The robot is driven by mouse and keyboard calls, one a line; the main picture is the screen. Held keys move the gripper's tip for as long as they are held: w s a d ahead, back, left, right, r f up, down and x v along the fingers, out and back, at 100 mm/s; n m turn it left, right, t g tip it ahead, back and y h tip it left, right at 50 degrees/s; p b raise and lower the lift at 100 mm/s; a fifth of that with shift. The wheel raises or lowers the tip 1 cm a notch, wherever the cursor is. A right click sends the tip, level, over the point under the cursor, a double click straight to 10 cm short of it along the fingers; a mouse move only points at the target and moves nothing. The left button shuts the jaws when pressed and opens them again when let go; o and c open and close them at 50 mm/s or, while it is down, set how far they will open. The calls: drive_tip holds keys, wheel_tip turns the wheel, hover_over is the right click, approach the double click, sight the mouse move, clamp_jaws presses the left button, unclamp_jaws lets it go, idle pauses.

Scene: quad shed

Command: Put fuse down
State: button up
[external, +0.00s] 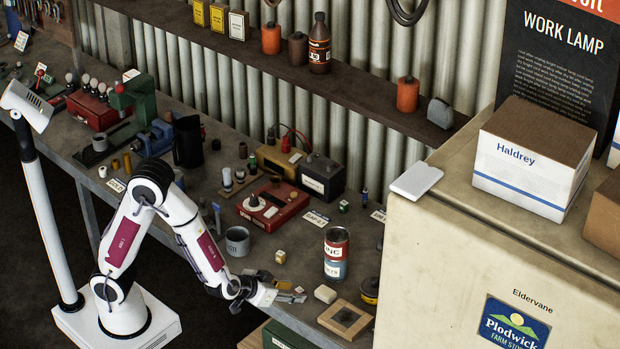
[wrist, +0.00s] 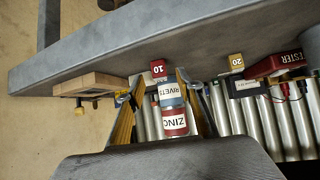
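A small red block marked 10 (wrist: 159,69), which looks like the fuse, shows between my fingertips in the wrist view. My gripper (wrist: 161,76) is open, with a visible gap on each side of the block. I cannot tell whether the block rests on the bench. In the external view my gripper (external: 291,291) is low over the bench's front part, left of a cream block (external: 325,294). I cannot make out the red block there. A yellow block marked 20 (wrist: 236,62) stands apart to the right in the wrist view.
A red-topped ZINC can (external: 336,243) stands stacked on a RIVETS can (external: 335,269) beyond my gripper. A wooden frame (external: 345,318) lies near the front edge. A grey cup (external: 237,241) and a red tester (external: 272,204) stand farther left. The pale cabinet (external: 430,270) bounds the right.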

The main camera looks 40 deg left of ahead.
sight(300, 289)
drive_tip(key=shift+w+d+f, duration=0.1)
drive_tip(key=shift+w+f, duration=0.1)
drive_tip(key=shift+w, duration=0.3)
drive_tip(key=shift+w+d+f, duration=0.1)
drive_tip(key=shift+w+f, duration=0.1)
drive_tip(key=shift+w, duration=0.25)
drive_tip(key=shift+x, duration=0.85)
drive_tip(key=shift+c, duration=0.3)
drive_tip(key=c, duration=0.9)
drive_tip(key=shift+r, duration=0.2)
drive_tip(key=shift+r, duration=4.8)
